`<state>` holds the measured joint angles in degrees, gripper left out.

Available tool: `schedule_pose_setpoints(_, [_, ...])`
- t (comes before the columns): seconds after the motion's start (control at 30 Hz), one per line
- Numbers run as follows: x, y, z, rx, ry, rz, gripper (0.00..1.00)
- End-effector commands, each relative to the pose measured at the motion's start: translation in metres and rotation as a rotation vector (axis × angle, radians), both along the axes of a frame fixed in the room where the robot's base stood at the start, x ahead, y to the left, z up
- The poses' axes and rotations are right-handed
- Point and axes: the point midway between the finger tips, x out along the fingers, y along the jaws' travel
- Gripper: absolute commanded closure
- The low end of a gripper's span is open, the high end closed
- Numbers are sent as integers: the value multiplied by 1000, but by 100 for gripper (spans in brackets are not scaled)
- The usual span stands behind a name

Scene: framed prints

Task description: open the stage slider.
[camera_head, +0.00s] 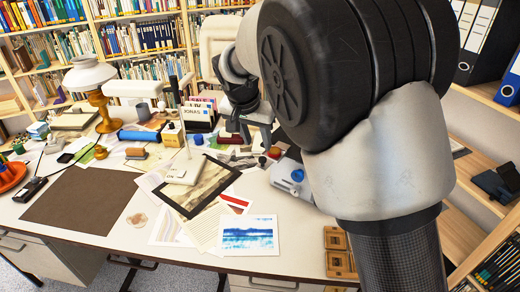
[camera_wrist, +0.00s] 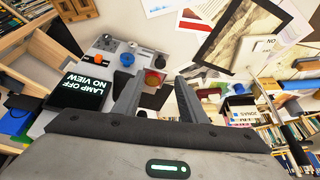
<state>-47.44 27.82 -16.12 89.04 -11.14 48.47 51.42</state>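A grey device (camera_wrist: 105,65) shows at the upper left of the wrist view. I cannot tell which part is the stage slider. In the head view the device (camera_head: 284,187) is partly hidden behind my arm. My gripper (camera_wrist: 158,84) is open, its two fingers apart near the red button, with nothing seen held between them.
The desk is crowded with papers, a framed print (camera_head: 207,188), a white lamp (camera_head: 91,78) and small bottles. A brown mat (camera_head: 85,198) lies at the left. Shelves with binders (camera_head: 480,42) stand at the right, and bookshelves line the back.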

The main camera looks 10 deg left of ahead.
Motion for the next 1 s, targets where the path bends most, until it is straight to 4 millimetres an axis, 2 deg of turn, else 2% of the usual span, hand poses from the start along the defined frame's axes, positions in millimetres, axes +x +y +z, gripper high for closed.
schedule_pose_setpoints(0.03, [-5, 2, 14, 3, -3, 2, 62])
schedule_pose_setpoints(0.1, [-11, 3, 30, 4, -3, 1, 62])
schedule_pose_setpoints(0.33, [-27, 6, 68, 2, -1, 1, 62])
schedule_pose_setpoints(0.53, [-33, 7, 81, 1, 0, 0, 62])
schedule_pose_setpoints(0.87, [-33, 6, 83, 1, 0, -1, 62])
schedule_pose_setpoints(0.97, [-35, -8, 92, 7, 6, -2, 62])
schedule_pose_setpoints(1.0, [-37, -20, 100, 15, 8, -2, 62])
